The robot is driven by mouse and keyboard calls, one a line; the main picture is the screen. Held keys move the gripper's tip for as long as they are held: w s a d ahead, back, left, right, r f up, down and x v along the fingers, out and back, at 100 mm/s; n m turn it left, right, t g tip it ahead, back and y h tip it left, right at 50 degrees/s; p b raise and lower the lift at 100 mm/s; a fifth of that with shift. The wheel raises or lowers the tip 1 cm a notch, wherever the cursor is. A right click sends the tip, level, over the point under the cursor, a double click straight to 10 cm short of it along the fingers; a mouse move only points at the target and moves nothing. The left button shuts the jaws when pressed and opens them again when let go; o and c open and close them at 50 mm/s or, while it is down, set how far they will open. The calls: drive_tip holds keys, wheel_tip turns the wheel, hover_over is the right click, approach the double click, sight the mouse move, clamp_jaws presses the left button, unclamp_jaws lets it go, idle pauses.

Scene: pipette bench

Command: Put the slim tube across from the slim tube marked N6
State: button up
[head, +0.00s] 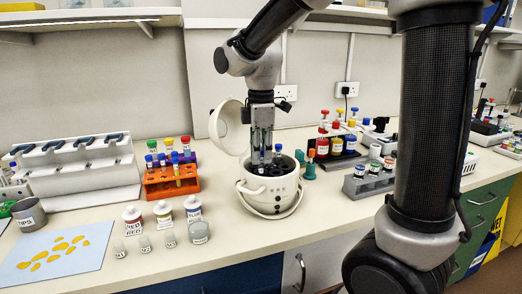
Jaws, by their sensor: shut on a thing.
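A round white centrifuge (268,192) stands on the bench with its lid (228,128) swung open to the left. A dark rotor shows inside its bowl. My gripper (262,158) points straight down over the bowl and is shut on a slim tube, mostly hidden between the fingers. A blue-capped slim tube (278,150) stands in the rotor just right of the fingers. The mark N6 is too small to read, and I cannot tell whether the held tube is seated in a hole.
An orange rack (170,187) with capped tubes stands left of the centrifuge. White-labelled bottles (163,215) and small jars stand in front of it. Teal items (310,168), a grey block with jars (368,185) and bottle racks stand right. Bare bench lies front right.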

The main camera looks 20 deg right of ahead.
drive_tip(key=o, duration=0.8)
wheel_tip(320, 180, up, 12)
drive_tip(key=shift+f, duration=0.1)
idle(0.3)
